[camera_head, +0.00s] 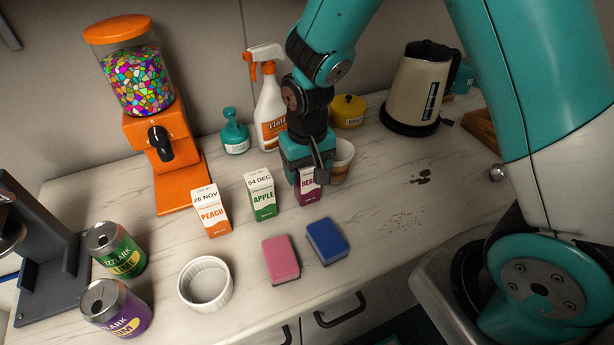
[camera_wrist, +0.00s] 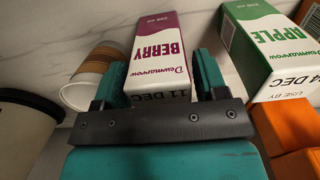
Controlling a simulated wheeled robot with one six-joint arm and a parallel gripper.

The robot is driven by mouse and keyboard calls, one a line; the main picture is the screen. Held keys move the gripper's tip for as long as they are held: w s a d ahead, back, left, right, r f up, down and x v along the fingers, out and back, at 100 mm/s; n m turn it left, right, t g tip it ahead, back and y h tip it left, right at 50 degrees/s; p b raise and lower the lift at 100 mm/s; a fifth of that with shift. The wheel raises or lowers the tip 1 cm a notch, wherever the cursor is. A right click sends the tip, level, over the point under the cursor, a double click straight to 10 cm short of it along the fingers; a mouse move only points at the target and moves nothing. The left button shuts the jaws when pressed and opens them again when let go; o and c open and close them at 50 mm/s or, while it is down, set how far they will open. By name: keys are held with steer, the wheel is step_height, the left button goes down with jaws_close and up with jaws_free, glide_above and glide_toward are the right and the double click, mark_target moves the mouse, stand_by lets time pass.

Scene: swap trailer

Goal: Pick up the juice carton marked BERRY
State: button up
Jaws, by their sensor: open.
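The BERRY juice carton (camera_head: 308,192) stands upright on the counter, purple and white, partly hidden behind my gripper in the head view. In the wrist view the BERRY carton (camera_wrist: 158,52) lies between my two teal fingers, its lettering visible. My gripper (camera_head: 308,172) is right at the carton's top; in the wrist view my gripper (camera_wrist: 160,82) is open, with a finger on each side of the carton. A small gap shows at the right finger; I cannot tell whether the left finger touches.
The APPLE carton (camera_head: 261,195) and PEACH carton (camera_head: 212,211) stand to the left. A paper cup (camera_head: 343,160) is close behind on the right. Pink (camera_head: 281,260) and blue (camera_head: 327,241) sponges lie in front. The counter to the right is mostly clear.

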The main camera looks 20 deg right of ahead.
steer(key=shift+f, duration=0.55)
steer(key=c, duration=0.7)
steer(key=shift+c, duration=0.5)
steer(key=shift+r, duration=0.1)
